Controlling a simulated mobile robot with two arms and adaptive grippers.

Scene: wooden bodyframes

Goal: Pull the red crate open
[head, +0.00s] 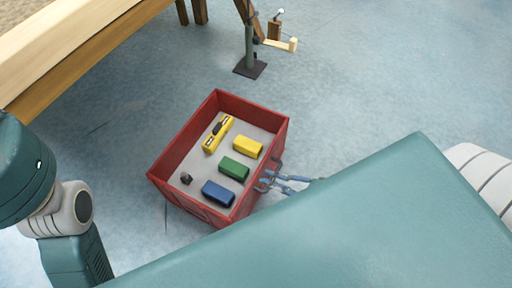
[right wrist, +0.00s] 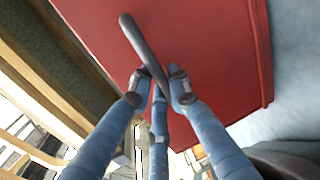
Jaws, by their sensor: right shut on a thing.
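The red crate (head: 190,208) sits on the blue-grey floor, open at the top. Its red wall (right wrist: 205,45) fills much of the right wrist view, with a dark bar handle (right wrist: 143,48) on it. My right gripper (head: 268,180) is at the crate's right side in the head view. In the right wrist view its blue fingers (right wrist: 162,82) are closed around the lower end of the handle. My left gripper is not in view; only part of my left arm shows at the left edge.
The crate holds a yellow spirit level (head: 218,134), a yellow block (head: 248,147), a green block (head: 234,168), a blue block (head: 218,193) and a small dark object (head: 186,178). A wooden bench (head: 75,50) stands upper left; a stand (head: 250,68) is behind.

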